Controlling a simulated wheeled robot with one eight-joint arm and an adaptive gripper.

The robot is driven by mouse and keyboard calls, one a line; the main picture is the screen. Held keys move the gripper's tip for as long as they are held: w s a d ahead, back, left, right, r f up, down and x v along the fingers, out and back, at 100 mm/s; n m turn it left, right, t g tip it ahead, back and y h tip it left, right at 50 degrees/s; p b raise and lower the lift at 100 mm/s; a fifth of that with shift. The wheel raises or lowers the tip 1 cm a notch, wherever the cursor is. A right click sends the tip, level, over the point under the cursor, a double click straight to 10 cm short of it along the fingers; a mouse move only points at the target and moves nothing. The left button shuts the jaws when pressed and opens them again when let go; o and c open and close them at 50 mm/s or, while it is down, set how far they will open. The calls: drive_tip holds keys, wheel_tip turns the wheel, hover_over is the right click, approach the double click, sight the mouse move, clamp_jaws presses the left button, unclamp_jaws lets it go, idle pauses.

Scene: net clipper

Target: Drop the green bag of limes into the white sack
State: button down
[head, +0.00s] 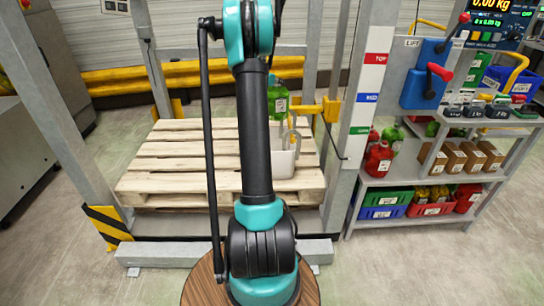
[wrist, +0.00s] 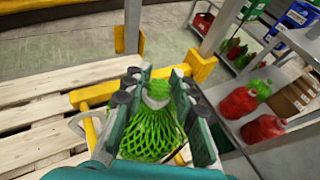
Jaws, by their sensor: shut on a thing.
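The green net bag of limes (wrist: 152,130) hangs by its gathered neck between the two fingers of my gripper (wrist: 158,78) in the wrist view. The gripper is shut on it. In the head view, the green bag (head: 279,101) is just right of my arm, in the air above the white sack (head: 285,163). The sack stands at the right side of the wooden pallet, and my arm partly covers it. The bag appears apart from the sack, with its lower end near the sack's upper part. The gripper itself is mostly hidden behind my arm in the head view.
A yellow bracket (head: 308,109) on the grey post stands beside the bag. The wooden pallet (head: 160,170) is otherwise bare. At right, a shelf (head: 400,176) holds red and green bags, cardboard boxes and coloured crates. A yellow rail (head: 110,80) runs behind the pallet.

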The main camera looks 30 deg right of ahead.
sight(277, 86)
drive_tip(key=shift+f, duration=1.75)
drive_tip(key=c, duration=1.1)
unclamp_jaws()
drive_tip(key=shift+c, duration=0.2)
drive_tip(key=shift+a, duration=0.1)
drive_tip(key=v, duration=1.2)
drive_tip(key=shift+s+f, duration=0.1)
